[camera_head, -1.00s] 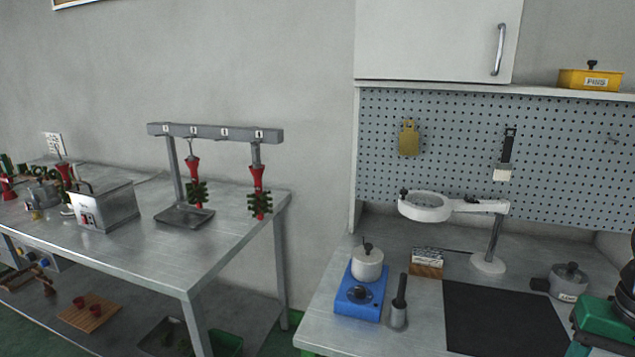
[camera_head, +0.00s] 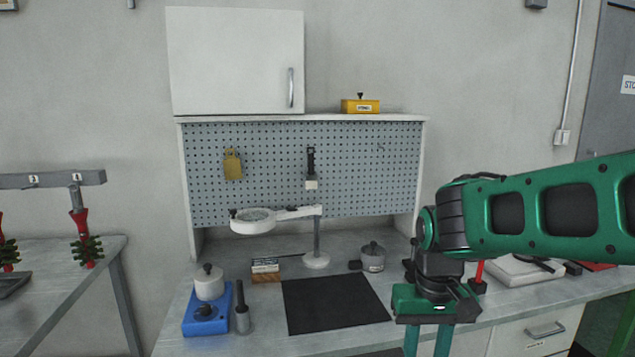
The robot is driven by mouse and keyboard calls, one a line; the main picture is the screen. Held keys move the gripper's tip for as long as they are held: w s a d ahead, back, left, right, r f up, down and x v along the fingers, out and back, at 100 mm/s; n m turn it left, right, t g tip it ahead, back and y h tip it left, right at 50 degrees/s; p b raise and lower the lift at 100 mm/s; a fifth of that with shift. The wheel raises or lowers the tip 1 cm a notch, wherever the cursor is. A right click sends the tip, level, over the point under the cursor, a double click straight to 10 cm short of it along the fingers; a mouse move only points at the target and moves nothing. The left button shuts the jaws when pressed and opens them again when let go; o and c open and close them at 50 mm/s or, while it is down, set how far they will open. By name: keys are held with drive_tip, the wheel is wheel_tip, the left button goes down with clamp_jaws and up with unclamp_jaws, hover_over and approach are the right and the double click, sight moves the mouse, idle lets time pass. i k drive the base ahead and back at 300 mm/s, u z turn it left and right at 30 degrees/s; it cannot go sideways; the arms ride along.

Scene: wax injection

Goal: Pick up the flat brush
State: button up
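The flat brush (camera_head: 311,168) hangs upright on the grey pegboard (camera_head: 360,180). It has a black handle at the top and pale bristles at the bottom. My gripper (camera_head: 427,344) is at the lower right, in front of the bench and well to the right of and below the brush. Its two green fingers point down and stand apart with nothing seen between them. Their tips are cut off by the lower edge of the picture.
A white ring magnifier (camera_head: 254,221) on a stand juts out below the brush. A yellow tag-shaped item (camera_head: 232,164) hangs to its left. A blue heater (camera_head: 207,316) with a pot, a black mat (camera_head: 335,303) and a small grey pot (camera_head: 372,257) stand on the bench.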

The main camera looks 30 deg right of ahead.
sight(311, 180)
drive_tip(key=z, duration=0.25)
drive_tip(key=i, duration=1.05)
drive_tip(key=z, duration=0.4)
